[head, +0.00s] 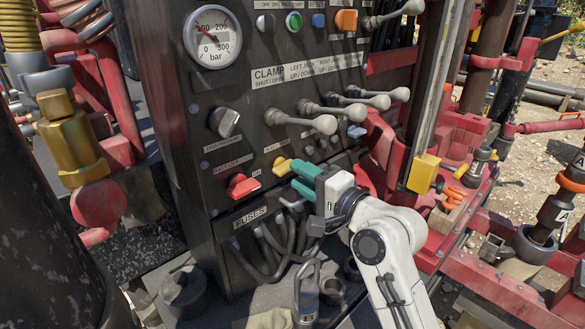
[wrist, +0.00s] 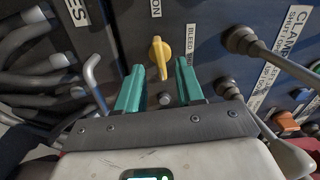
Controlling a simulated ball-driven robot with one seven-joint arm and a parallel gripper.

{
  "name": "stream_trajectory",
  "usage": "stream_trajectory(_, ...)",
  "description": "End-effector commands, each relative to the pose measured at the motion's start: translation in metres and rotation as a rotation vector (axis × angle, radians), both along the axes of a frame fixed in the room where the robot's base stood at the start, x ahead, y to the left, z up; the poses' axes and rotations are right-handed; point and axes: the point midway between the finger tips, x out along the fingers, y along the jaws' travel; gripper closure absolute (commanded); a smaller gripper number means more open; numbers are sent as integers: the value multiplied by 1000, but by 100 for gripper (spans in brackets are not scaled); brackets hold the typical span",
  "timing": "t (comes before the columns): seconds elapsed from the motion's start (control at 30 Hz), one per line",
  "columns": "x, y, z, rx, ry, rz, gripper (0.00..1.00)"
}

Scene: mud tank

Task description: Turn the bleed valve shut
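The bleed valve is a small yellow handle (wrist: 160,56) on the dark panel, beside a label reading BLEED (wrist: 191,42). In the wrist view its narrow end points down toward my gripper. In the head view the yellow handle (head: 283,166) sits just left of my fingertips. My gripper (head: 299,178) has two teal fingers. In the wrist view my gripper (wrist: 160,68) is open, with the fingers apart and the handle's lower end showing in the gap between them. No contact shows. I cannot tell how deep the handle sits between the fingers.
A red knob (head: 242,186) is left of the valve. Grey-knobbed clamp levers (head: 322,124) stick out above my gripper. A bent grey hook (wrist: 93,72) stands left of my fingers. Thick cables (head: 270,245) hang below the panel. A pressure gauge (head: 212,36) is at the top.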

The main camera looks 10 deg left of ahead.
Motion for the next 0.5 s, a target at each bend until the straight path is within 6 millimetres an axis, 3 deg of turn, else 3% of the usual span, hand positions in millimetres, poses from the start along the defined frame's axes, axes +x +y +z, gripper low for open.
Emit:
stream_trajectory(0.2,17,21,0,-1,0,0,63)
stream_trajectory(0.5,21,27,0,-1,0,-1,63)
